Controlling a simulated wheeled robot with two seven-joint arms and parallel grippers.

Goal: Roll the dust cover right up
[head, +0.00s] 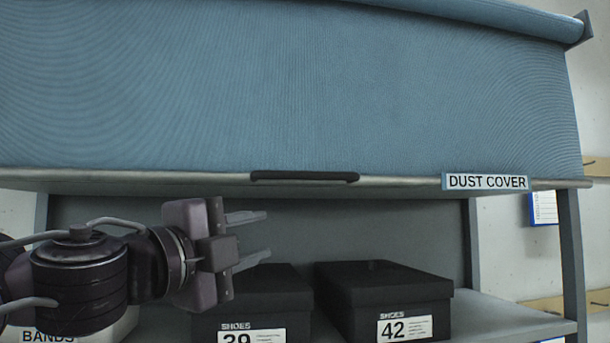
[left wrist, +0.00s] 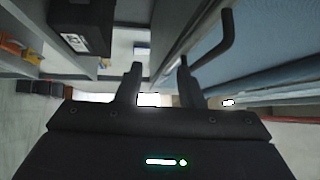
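The blue dust cover (head: 300,90) hangs over the upper part of the shelf unit, its roll (head: 490,17) along the top. Its grey bottom bar (head: 130,181) bears a black handle (head: 305,177) and a "DUST COVER" label (head: 487,182). My left gripper (head: 265,237) is below and left of the handle, its fingers apart and empty. In the left wrist view the fingers (left wrist: 158,82) are also apart, and the handle (left wrist: 228,40) is to their right, not between them. My right gripper is in neither view.
Two black shoe boxes, 39 (head: 255,305) and 42 (head: 385,300), stand on the shelf under the cover. A box marked "BANDS" (head: 125,325) is partly behind my left arm. A grey post (head: 572,250) stands at the right.

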